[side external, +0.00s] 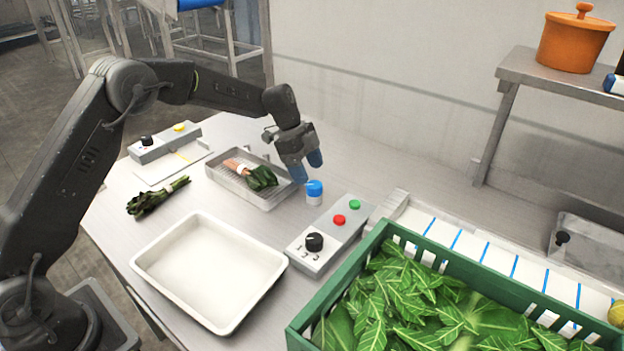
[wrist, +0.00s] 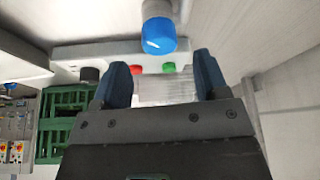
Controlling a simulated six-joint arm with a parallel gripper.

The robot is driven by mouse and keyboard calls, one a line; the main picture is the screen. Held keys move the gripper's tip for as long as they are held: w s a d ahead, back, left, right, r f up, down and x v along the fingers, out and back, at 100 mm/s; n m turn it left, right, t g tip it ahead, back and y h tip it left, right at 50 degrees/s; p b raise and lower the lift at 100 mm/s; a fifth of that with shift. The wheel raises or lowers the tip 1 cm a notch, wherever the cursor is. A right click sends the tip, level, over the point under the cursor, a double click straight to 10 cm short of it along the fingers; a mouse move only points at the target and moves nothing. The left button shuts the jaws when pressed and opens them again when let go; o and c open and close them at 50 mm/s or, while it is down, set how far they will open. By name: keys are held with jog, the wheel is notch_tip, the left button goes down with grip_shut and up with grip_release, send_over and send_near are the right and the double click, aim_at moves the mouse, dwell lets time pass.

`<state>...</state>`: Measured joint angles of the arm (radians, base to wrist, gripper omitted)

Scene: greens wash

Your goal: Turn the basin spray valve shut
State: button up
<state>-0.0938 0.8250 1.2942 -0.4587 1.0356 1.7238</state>
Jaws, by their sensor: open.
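A blue-capped valve knob (side external: 314,188) on a pale stub stands on the table beside the metal basin (side external: 228,190). In the wrist view the blue cap (wrist: 158,36) shows between and beyond the fingers, toward the top. My gripper (side external: 306,167) has blue fingertips and hangs just above the valve, tilted, apart from it as far as I can tell. The wrist view shows the jaws (wrist: 162,68) spread with nothing between them.
A control box (side external: 330,235) with a black dial, red button and green button stands in front. A white tray (side external: 208,322), dark greens (side external: 158,196) and a second box (side external: 164,143) lie left. A green crate (side external: 352,258) of leaves fills the right foreground.

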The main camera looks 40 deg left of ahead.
jog(key=v, duration=0.9)
jog(key=shift+a+r, duration=0.15)
jog(key=shift+r, duration=0.2)
jog(key=shift+s, duration=0.1)
